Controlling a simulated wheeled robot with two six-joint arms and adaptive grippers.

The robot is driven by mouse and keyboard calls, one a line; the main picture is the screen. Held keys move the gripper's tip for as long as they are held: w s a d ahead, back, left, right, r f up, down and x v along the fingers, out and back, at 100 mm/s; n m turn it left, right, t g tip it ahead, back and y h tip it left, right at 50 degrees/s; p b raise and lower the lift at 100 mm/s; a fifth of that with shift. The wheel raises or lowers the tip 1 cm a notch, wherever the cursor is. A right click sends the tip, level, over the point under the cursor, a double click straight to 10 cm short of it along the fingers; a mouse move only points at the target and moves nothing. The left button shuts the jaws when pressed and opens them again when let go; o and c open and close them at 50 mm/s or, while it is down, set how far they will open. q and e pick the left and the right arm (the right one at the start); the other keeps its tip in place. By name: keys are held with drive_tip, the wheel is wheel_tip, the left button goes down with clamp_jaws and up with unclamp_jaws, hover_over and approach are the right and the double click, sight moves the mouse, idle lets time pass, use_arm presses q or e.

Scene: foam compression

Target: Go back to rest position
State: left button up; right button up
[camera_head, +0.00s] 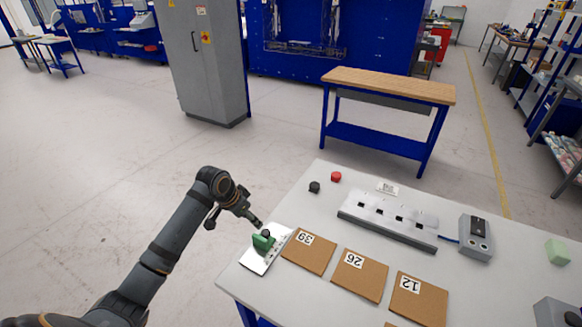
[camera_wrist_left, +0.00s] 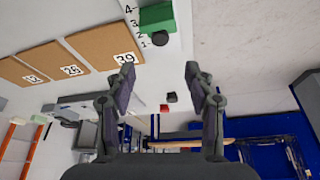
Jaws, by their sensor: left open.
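My left gripper (camera_head: 254,221) is open and empty at the left end of the table, just behind the green block in the head view. In the left wrist view its two fingers (camera_wrist_left: 160,74) stand wide apart with nothing between them. The green block (camera_head: 261,243) with a black knob (camera_head: 266,233) sits on a white plate (camera_head: 254,262). In the left wrist view the block (camera_wrist_left: 157,18) and knob (camera_wrist_left: 159,39) lie beyond the fingertips, beside printed numbers. My right gripper is not in view.
Brown cards marked 39 (camera_head: 309,253), 26 (camera_head: 360,275) and 12 (camera_head: 418,299) lie on the grey table. Behind them are a metal bar with slots (camera_head: 388,219), a switch box (camera_head: 476,239), black (camera_head: 314,187) and red (camera_head: 336,176) knobs. A pale green block (camera_head: 557,252) lies right.

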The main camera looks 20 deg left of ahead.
use_arm(q)
drive_tip(key=s+d+f, duration=0.6)
drive_tip(key=s+d, duration=0.1)
drive_tip(key=s, duration=0.3)
drive_tip(key=s+d+r+n+y, duration=0.1)
drive_tip(key=s+d+n+y, duration=0.15)
drive_tip(key=s, duration=1.05)
drive_tip(key=s+a+f+n+g, duration=0.1)
drive_tip(key=a+f+g, duration=0.15)
drive_tip(key=f, duration=2.35)
drive_tip(key=s+a+f, duration=0.2)
drive_tip(key=s+f, duration=1.5)
drive_tip(key=s, duration=0.2)
